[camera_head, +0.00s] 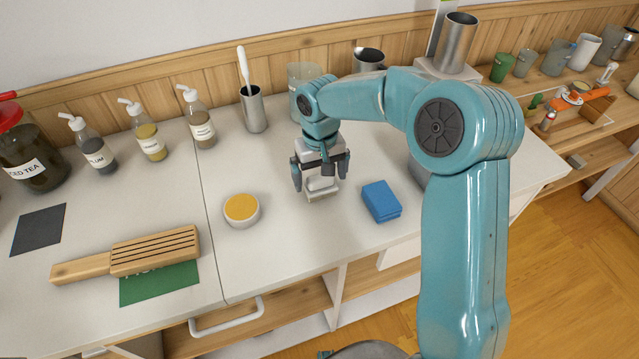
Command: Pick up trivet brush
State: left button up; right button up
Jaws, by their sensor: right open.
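My right gripper (320,178) points down over the middle of the white counter, with its dark fingers apart. A small pale block (322,190) shows between and just below the fingers; its upper part is hidden by the gripper, and I cannot tell whether it is the trivet brush or whether the fingers touch it. A wooden slatted piece with a handle (155,250) lies at the left, partly over a green card (160,284). A white-handled brush (244,68) stands in a metal cup (254,110) behind. My left gripper is not in view.
A blue sponge (381,201) lies just right of my gripper, and a round yellow-topped dish (241,209) to its left. Pump bottles (198,118) and a tea jar (32,155) stand at the back left. A translucent container (303,85) stands behind my gripper.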

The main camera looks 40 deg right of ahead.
jog(key=shift+s+d+f, duration=0.1)
jog(key=shift+f, duration=0.5)
jog(key=shift+s+d+f, duration=0.1)
jog(key=shift+f, duration=0.45)
jog(key=shift+w+a+f, duration=0.1)
jog(key=shift+w+a, duration=0.05)
jog(key=shift+w, duration=0.05)
jog(key=shift+s, duration=0.15)
jog(key=c, duration=1)
notch_tip(320, 180, up, 20)
jog(key=shift+r+p, duration=0.1)
jog(key=shift+p, duration=0.55)
